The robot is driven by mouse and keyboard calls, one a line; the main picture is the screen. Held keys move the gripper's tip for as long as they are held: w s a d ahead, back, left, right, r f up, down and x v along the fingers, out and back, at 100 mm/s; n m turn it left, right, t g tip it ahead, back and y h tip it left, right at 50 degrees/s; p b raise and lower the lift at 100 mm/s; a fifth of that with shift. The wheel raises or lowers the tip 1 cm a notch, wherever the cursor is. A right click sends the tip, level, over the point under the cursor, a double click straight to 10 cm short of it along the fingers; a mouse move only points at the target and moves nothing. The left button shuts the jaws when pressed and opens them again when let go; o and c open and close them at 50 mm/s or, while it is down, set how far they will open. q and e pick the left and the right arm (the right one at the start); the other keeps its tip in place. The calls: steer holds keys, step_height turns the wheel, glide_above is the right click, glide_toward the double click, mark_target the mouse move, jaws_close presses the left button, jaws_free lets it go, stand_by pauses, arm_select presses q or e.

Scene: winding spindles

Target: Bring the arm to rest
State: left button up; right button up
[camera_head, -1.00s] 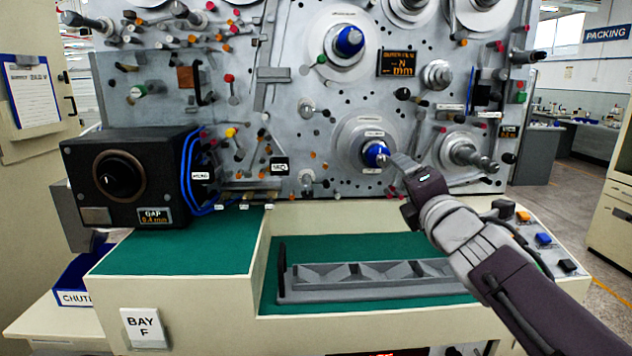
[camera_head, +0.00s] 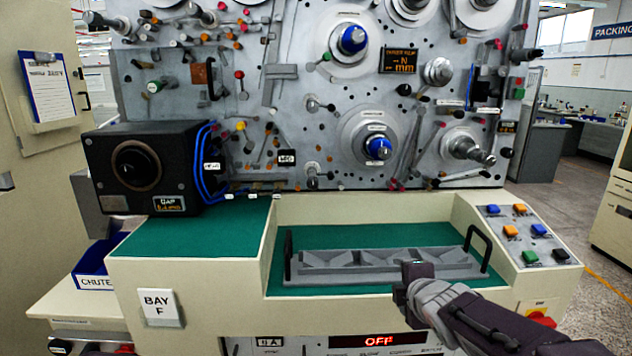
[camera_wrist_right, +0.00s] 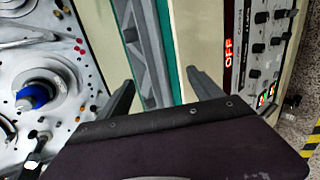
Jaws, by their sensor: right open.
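My right gripper (camera_head: 408,282) is in front of the grey tray (camera_head: 385,273) in the head view, near the machine's front ledge. In the right wrist view its two fingers (camera_wrist_right: 160,90) stand wide apart with nothing between them. Behind them show the grey tray (camera_wrist_right: 146,50), the green mat and the cream ledge. My left gripper is not in view.
The upright machine panel (camera_head: 330,120) carries blue-tipped spindles (camera_head: 378,147) and many knobs. A black gap box (camera_head: 145,165) stands at left. A button panel (camera_head: 527,233) lies at right. A blue chute bin (camera_head: 95,265) is at lower left. The left green mat (camera_head: 195,238) is clear.

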steer(key=s+f+m+g, duration=0.6)
steer(key=s+f+m, duration=0.3)
steer(key=f, duration=0.7)
steer(key=s+f+m+g, duration=0.55)
steer(key=s+m, duration=0.35)
steer(key=s, duration=0.4)
step_height(320, 180, up, 17)
steer(key=p, duration=1.7)
steer(key=shift+a+m+t, duration=0.3)
steer(key=shift+a+t, duration=0.15)
